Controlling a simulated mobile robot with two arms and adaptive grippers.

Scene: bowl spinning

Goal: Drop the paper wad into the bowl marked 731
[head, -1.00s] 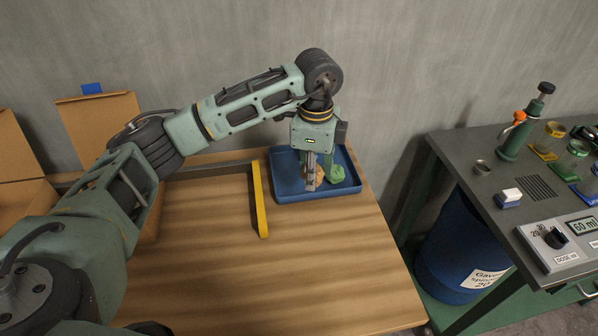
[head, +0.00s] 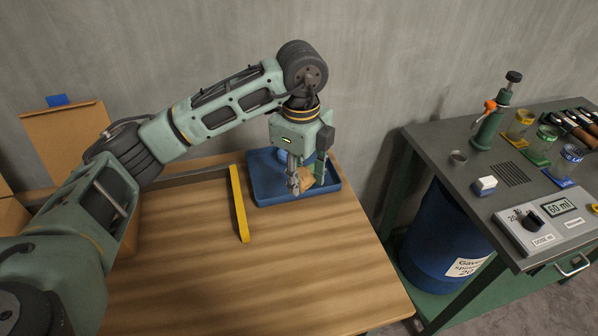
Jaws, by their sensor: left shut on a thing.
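A tan, crumpled-looking wad (head: 307,181) is at the blue tray (head: 265,180) at the back of the wooden table. My left gripper (head: 304,184) points down over the tray and is shut on this wad. The fingers cover part of it. I cannot tell whether the wad is clear of the tray floor. I see no bowl marked 731 in this view. My right gripper is not in view.
Open cardboard boxes (head: 65,137) are at the left. The front of the wooden table (head: 270,270) is clear. A gap separates it from a grey bench (head: 480,185) with jars, a burner-like stand and a dosing panel.

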